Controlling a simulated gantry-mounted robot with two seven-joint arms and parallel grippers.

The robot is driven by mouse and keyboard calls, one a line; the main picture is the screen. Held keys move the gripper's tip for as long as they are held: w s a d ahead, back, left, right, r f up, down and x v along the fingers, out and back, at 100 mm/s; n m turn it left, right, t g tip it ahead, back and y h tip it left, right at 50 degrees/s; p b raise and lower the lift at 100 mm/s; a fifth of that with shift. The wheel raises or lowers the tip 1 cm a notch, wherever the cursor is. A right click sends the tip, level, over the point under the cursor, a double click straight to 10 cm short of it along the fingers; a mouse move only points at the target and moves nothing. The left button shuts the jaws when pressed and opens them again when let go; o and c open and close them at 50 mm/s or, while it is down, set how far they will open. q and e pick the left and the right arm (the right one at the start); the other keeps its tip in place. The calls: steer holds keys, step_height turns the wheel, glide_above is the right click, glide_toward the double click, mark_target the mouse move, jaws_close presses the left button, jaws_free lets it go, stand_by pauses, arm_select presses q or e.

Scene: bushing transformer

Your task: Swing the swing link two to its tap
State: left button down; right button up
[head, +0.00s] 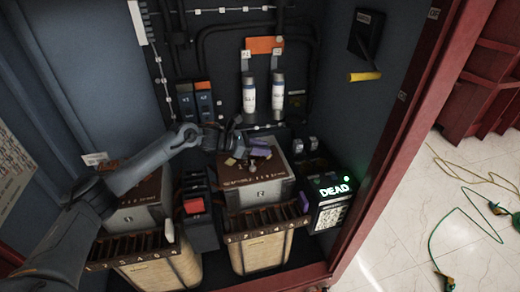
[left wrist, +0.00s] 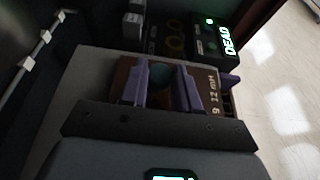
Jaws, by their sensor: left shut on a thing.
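My left gripper (head: 246,148) reaches in from the left over the brown top of the right-hand grey transformer box (head: 262,194). In the left wrist view its two purple fingers (left wrist: 165,85) are shut on a dark teal round piece (left wrist: 160,74), which looks like the handle of swing link two. The rest of the link is hidden by the gripper. The brown top (left wrist: 208,90) carries small pale markings. A purple piece (head: 304,200) stands at the right end of the numbered front row (head: 266,229), where the taps seem to be. My right gripper is not in view.
A second transformer box (head: 136,215) stands left, with a black and red unit (head: 196,205) between. A lit DEAD panel (head: 331,192) stands close on the right. White cylinders (head: 264,93) hang behind. The cabinet's red frame (head: 398,140) bounds the right.

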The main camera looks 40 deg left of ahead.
arm_select(q)
steer(key=shift+d, duration=0.1)
steer(key=c, duration=0.9)
jaws_free()
steer(key=shift+o, duration=0.2)
steer(key=shift+s+a+r, duration=0.15)
steer(key=shift+s+a, duration=0.05)
steer(key=p+v, duration=0.1)
steer(key=v, duration=0.6)
steer(key=shift+s+a+r, duration=0.1)
steer(key=shift+s+a, duration=0.1)
steer(key=shift+s, duration=0.15)
steer(key=shift+p+v, duration=0.35)
steer(key=shift+v, duration=0.8)
steer(key=shift+r, duration=0.1)
